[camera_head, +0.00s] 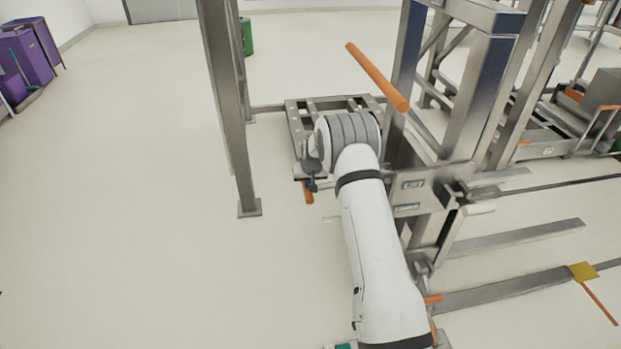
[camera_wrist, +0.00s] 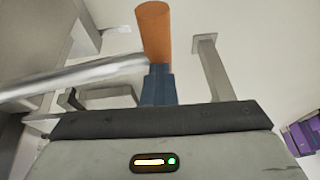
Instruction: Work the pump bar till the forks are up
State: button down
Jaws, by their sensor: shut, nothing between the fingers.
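The pump bar's orange grip (camera_head: 308,193) shows just below my gripper (camera_head: 312,178) in the head view. In the wrist view the orange grip (camera_wrist: 155,32) stands at the tips of the dark fingers of my gripper (camera_wrist: 157,72), which are shut with nothing between them. The tips look touching or very near the grip. A metal rod (camera_wrist: 75,80) runs in from the left towards the grip. The steel lift (camera_head: 470,110) has a panel (camera_head: 413,184) marked LIFT. Flat metal bars (camera_head: 515,238) lie low near the floor; I cannot tell which are forks.
A second orange bar (camera_head: 378,77) sticks out from the lift's upright above my arm. A steel post (camera_head: 232,120) stands left of my gripper. A slatted frame (camera_head: 300,125) lies behind my wrist. Purple bins (camera_head: 28,60) stand far left; the floor between is clear.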

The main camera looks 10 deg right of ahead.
notch_tip(320, 180, down, 2)
jog(key=shift+s+a, duration=0.15)
jog(key=shift+s, duration=0.15)
jog(key=r, duration=0.2)
jog(key=r+p, duration=0.2)
jog(key=r, duration=0.1)
jog(key=shift+s+a+r, duration=0.35)
jog(key=s+a+r+p, duration=0.1)
jog(key=s+a+r, duration=0.1)
jog(key=r, duration=0.6)
jog(key=shift+s+r, duration=0.2)
jog(key=shift+s, duration=0.4)
